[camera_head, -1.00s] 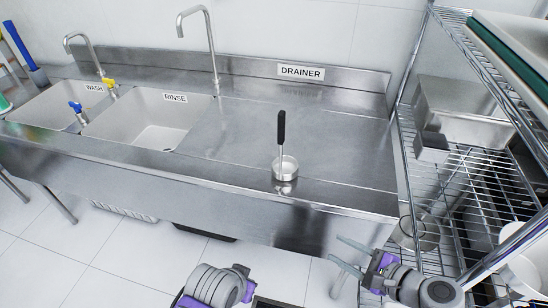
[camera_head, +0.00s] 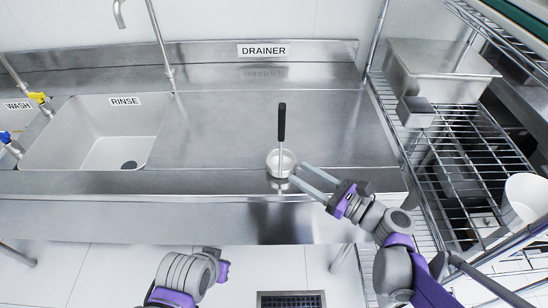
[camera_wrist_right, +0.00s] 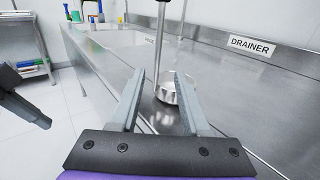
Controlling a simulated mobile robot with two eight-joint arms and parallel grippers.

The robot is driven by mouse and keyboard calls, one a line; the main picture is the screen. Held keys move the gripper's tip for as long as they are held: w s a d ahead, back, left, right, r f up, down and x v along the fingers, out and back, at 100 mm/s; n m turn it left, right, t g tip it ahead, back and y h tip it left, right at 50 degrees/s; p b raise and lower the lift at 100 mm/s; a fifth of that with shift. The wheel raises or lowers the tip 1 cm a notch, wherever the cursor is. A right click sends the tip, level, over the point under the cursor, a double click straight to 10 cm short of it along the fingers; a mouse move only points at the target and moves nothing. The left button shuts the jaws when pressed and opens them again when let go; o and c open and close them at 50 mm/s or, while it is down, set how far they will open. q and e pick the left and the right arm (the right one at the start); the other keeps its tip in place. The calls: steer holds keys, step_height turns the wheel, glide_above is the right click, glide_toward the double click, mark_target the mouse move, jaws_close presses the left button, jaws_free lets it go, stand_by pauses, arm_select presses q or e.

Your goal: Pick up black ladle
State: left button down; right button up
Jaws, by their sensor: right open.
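The ladle stands upright on the steel drainer counter near its front edge, with a black handle (camera_head: 282,122) and a round steel bowl (camera_head: 272,162) at the bottom. My right gripper (camera_head: 302,174) is open and empty, just to the right of the bowl, its two fingers pointing left toward it.
The drainer counter (camera_head: 235,125) is otherwise clear. A rinse sink (camera_head: 85,132) with a tap (camera_head: 158,45) lies to the left. A wire rack (camera_head: 455,150) stands close on the right, holding a steel container (camera_head: 437,68) and a white bucket (camera_head: 525,198).

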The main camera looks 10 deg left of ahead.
steer(key=x, duration=1)
steer(key=shift+s+a+r, duration=0.15)
steer(key=shift+a, duration=0.05)
steer(key=shift+c, duration=0.2)
jaws_close()
